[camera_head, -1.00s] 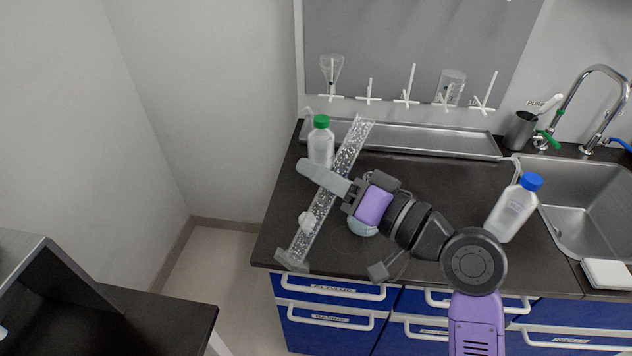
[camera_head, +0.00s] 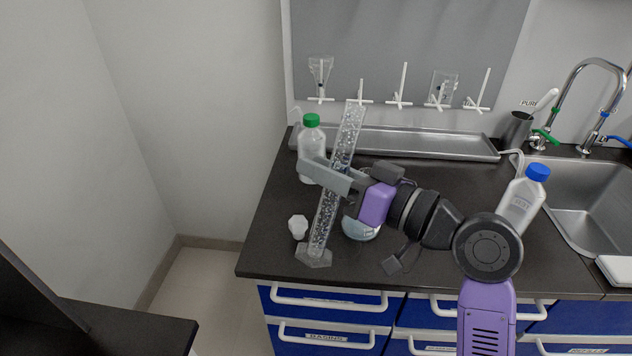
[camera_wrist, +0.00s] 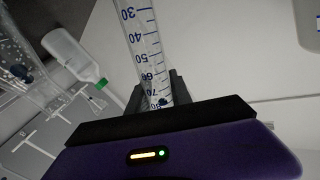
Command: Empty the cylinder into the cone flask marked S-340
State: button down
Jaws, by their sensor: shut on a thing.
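The clear cylinder (camera_head: 322,222) has a flat foot and leans slightly, its top toward the upper right, in the head view. My gripper (camera_head: 335,176) is shut around its middle. In the wrist view the cylinder (camera_wrist: 140,32) shows blue graduations between the fingers (camera_wrist: 157,92). Its contents are hard to make out. A rounded glass vessel with pale blue in it (camera_head: 361,230), possibly a flask, stands on the counter, partly hidden behind my gripper. No S-340 mark is legible. I cannot tell whether the cylinder's foot touches the counter.
A green-capped bottle (camera_head: 311,160) stands close behind the cylinder. A small white piece (camera_head: 298,227) lies to its left. A blue-capped bottle (camera_head: 521,203) stands at right by the sink (camera_head: 580,205). A metal tray (camera_head: 430,142) lies at the back, below pegs holding glassware.

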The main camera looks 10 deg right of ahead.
jog(key=shift+d, duration=0.1)
jog(key=w+d+n+b, duration=0.1)
jog(key=b, duration=0.1)
jog(key=w+d+f+n+b, duration=0.1)
jog(key=n+b, duration=0.1)
jog(key=b, duration=0.1)
jog(key=shift+d+f+n, duration=0.1)
jog(key=shift+f+n, duration=0.1)
jog(key=shift+n, duration=0.1)
dwell(0.6)
